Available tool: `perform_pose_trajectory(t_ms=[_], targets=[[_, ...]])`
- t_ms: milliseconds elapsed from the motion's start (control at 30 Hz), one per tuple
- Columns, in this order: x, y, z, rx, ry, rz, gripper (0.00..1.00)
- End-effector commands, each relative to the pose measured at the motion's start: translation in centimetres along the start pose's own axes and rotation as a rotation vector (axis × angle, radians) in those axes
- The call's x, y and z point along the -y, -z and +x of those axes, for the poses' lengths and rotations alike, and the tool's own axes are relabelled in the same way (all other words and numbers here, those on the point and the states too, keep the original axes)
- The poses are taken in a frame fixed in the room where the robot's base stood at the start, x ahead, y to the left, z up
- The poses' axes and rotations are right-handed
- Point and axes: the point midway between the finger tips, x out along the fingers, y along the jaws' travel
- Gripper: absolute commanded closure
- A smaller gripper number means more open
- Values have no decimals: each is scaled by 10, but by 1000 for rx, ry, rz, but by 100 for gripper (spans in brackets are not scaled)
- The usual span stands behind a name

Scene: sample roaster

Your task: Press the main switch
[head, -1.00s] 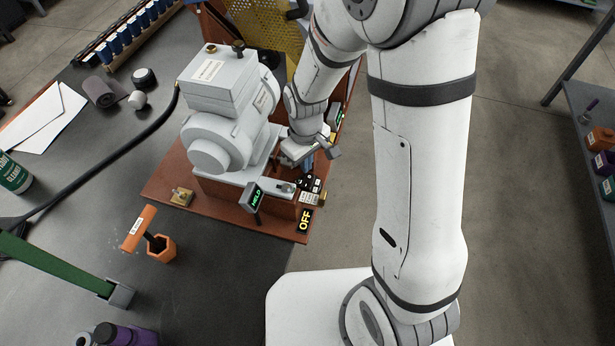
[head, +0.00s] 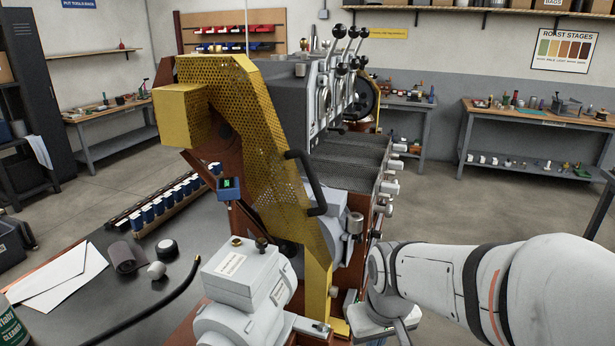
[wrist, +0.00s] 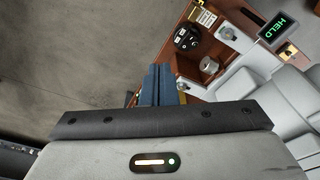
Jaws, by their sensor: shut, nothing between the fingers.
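My gripper (wrist: 160,70) shows in the wrist view as blue fingers pressed together, with nothing between them. Just beyond and right of the fingertips is a round black part with white marks (wrist: 187,37) on the brown machine base (wrist: 222,47). It may be the main switch, but I cannot read a label that says so. The fingertips appear apart from both. In the head view my wrist hangs at the bottom edge beside the machine, and the fingertips and switch area are out of sight.
A small display (wrist: 278,27) reads HELD, beside a grey motor housing. In the head view, a yellow perforated guard (head: 265,160) with a black handle (head: 305,183) and a grey motor box (head: 240,275) stand left of my arm. Open floor lies to the right.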

Motion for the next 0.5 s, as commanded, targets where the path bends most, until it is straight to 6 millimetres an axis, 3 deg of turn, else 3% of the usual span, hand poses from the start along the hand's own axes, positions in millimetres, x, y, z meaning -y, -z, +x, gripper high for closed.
perform_pose_trajectory(t_ms=[33,200,500], targets=[[-6,-10,-16,-21,-7,47,100],[-16,-38,-44,-55,-19,163,100],[-18,-53,-55,-68,-24,222,100]])
